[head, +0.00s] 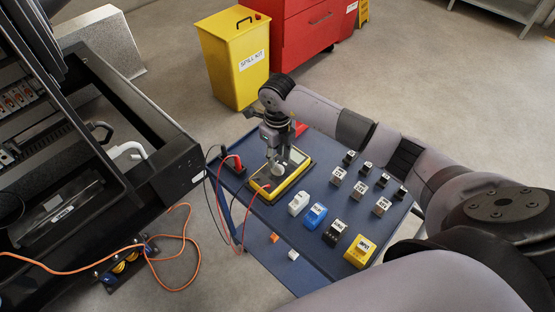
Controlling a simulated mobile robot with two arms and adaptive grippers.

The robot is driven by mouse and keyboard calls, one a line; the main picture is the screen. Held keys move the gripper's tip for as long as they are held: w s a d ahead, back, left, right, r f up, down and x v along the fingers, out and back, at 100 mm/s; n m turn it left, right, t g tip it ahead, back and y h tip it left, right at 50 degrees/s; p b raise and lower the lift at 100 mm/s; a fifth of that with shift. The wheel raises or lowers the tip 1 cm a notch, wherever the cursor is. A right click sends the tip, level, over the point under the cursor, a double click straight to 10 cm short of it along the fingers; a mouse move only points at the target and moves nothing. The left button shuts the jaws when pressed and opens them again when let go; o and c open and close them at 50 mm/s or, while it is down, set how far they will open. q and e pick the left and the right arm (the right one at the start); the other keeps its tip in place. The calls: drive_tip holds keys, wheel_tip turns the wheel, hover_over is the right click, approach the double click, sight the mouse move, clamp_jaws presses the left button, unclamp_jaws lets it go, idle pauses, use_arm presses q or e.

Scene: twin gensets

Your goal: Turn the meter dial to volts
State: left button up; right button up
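The yellow meter (262,189) lies on the blue cart top near its left edge, with a red lead and a dark lead at its left end. My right gripper (278,166) points down over the middle of the meter. A small pale round part, which looks like the dial (277,171), shows at its fingertips. The fingers hide most of the meter's face, so the dial's setting cannot be read. I cannot tell whether the fingers touch or grip the dial. My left gripper is not in view.
The blue cart (262,250) carries several labelled blocks, a white one (298,203), a blue one (315,215) and a yellow one (360,251) among them. A black genset frame (150,130) stands left. A yellow spill kit bin (235,60) and red cabinet (305,30) stand behind.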

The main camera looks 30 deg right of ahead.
sight(277, 166)
wheel_tip(277, 166, down, 3)
drive_tip(key=shift+s+r, duration=0.1)
drive_tip(key=shift+r, duration=0.1)
drive_tip(key=shift+f, duration=0.7)
drive_tip(key=c, duration=0.6)
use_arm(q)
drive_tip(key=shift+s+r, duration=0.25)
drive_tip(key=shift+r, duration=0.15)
use_arm(e)
clamp_jaws()
